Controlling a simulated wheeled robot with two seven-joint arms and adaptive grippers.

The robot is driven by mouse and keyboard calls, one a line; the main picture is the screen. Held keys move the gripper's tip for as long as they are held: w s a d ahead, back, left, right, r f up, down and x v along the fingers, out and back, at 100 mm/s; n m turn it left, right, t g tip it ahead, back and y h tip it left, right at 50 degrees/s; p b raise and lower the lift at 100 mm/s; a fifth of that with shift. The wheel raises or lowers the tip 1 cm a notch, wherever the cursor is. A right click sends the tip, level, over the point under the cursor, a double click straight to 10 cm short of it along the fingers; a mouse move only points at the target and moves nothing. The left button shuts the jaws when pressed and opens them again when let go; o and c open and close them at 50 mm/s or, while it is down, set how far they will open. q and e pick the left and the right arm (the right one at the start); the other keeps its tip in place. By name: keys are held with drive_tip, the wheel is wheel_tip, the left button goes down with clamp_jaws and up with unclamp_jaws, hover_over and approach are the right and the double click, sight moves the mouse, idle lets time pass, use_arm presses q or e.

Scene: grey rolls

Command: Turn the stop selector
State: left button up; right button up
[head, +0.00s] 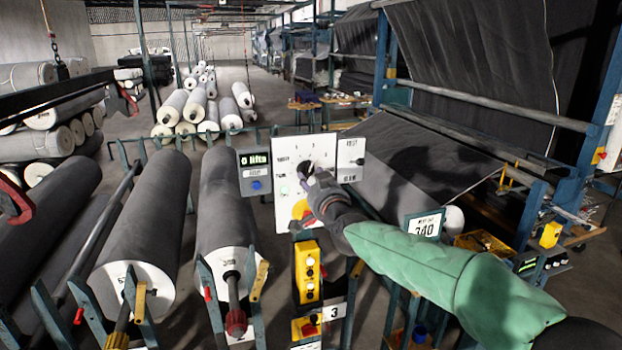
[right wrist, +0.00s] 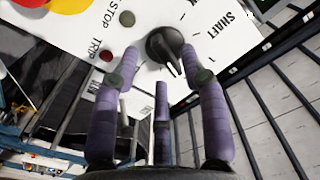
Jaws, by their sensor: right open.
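The selector is a round black knob (head: 305,168) on a white control panel (head: 288,150). In the right wrist view the knob (right wrist: 164,44) sits on the panel near the printed word SHAFT, and its pointer ridge slants down to the right. My right gripper (head: 313,184) is at the panel, partly covering its lower right. In the right wrist view its purple fingers (right wrist: 158,62) are spread open, with tips to the left and right of the knob; whether they touch it cannot be told. The gripper holds nothing. My left gripper is out of view.
A red-and-yellow stop button (head: 301,209) is low on the panel beside my gripper. A display box (head: 255,171) adjoins the panel on the left. A yellow button box (head: 307,272) hangs below. Large grey rolls (head: 140,225) on racks fill the left.

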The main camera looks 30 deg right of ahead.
drive_tip(key=v, duration=0.9)
drive_tip(key=shift+s, duration=0.25)
